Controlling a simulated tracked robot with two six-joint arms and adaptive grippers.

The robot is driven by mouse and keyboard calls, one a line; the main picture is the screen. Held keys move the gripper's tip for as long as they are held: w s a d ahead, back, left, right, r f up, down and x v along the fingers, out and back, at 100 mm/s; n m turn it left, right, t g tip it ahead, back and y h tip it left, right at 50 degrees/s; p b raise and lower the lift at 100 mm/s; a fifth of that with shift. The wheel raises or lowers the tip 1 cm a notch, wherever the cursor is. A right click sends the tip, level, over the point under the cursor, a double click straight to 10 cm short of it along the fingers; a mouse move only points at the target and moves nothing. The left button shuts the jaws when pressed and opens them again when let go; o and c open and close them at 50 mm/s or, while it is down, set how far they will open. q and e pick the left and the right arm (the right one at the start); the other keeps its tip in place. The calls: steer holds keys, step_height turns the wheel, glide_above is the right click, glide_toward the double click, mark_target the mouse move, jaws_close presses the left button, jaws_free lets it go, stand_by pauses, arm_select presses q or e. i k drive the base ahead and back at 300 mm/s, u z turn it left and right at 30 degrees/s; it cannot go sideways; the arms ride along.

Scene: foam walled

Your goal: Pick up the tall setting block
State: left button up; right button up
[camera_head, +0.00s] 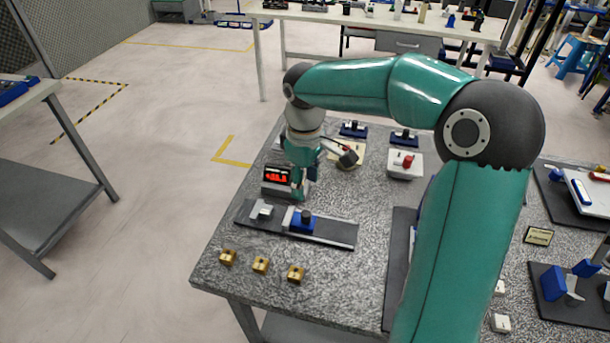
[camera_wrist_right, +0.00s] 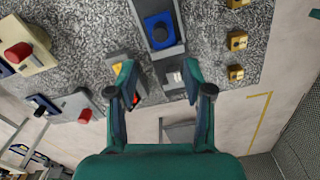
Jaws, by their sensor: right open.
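Several small brass-coloured blocks stand in a row near the table's front left edge: a left one (camera_head: 227,257), a middle one (camera_head: 261,265) and a right one (camera_head: 296,273). I cannot tell which of them is the tall setting block. They also show at the upper right of the right wrist view, one (camera_wrist_right: 237,40) above another (camera_wrist_right: 236,73). My right gripper (camera_head: 299,187) points down beside the red-digit display, behind the dark rail. In the right wrist view its fingers (camera_wrist_right: 158,80) are apart and empty. My left gripper is not in view.
The dark rail (camera_head: 338,233) with a blue carriage (camera_head: 303,222) lies between my right gripper and the brass blocks. The red-digit display box (camera_head: 277,176) is close to the gripper. A red-button box (camera_head: 404,164) stands farther right. The tabletop around the blocks is clear.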

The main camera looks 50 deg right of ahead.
mark_target(266, 212)
steer(key=k, duration=1.5)
